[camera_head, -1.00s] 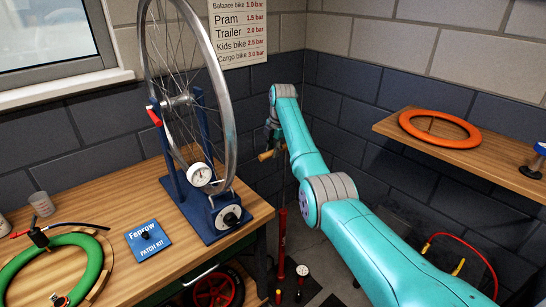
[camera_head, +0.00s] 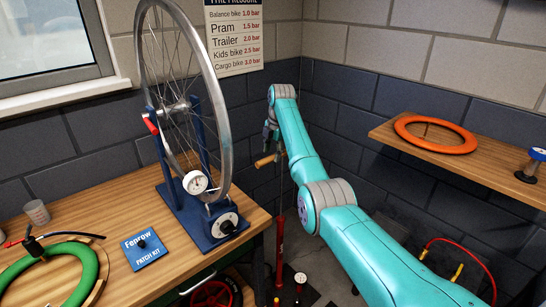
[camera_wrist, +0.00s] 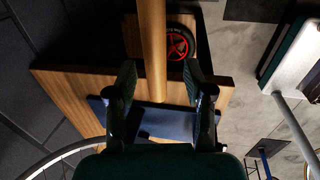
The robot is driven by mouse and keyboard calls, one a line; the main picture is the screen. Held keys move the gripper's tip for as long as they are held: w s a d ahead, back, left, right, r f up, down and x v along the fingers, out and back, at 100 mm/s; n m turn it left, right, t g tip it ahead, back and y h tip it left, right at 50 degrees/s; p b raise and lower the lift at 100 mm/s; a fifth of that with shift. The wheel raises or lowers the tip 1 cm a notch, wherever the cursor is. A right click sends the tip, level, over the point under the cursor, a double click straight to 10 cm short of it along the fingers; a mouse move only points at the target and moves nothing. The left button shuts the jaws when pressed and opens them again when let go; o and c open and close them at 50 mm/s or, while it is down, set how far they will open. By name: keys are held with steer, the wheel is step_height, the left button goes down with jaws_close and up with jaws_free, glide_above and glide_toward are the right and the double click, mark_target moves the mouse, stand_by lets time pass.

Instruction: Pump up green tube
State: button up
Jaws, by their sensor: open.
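The green tube (camera_head: 82,273) lies on a wooden ring at the bench's left end, partly cut off by the picture edge. A black hose with a dark fitting lies over it. The red floor pump (camera_head: 279,243) stands on the floor right of the bench, its thin rod raised and its wooden handle (camera_head: 266,161) on top. My gripper (camera_wrist: 158,73) is open. In the wrist view, the handle (camera_wrist: 152,45) shows between its two fingers, lengthwise. I cannot tell whether they touch it. In the head view, my gripper is small and dark, just above the handle.
A wheel in a blue truing stand (camera_head: 205,232) and a patch kit (camera_head: 143,250) occupy the bench (camera_head: 100,222). A pressure sign (camera_head: 233,38) hangs behind. A gauge (camera_head: 300,278) sits low beside the pump. An orange ring (camera_head: 435,147) lies on the right shelf.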

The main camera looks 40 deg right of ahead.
step_height(320, 180, up, 9)
steer(key=s, duration=0.2)
steer(key=shift+s+d+r, duration=0.15)
steer(key=shift+r, duration=0.05)
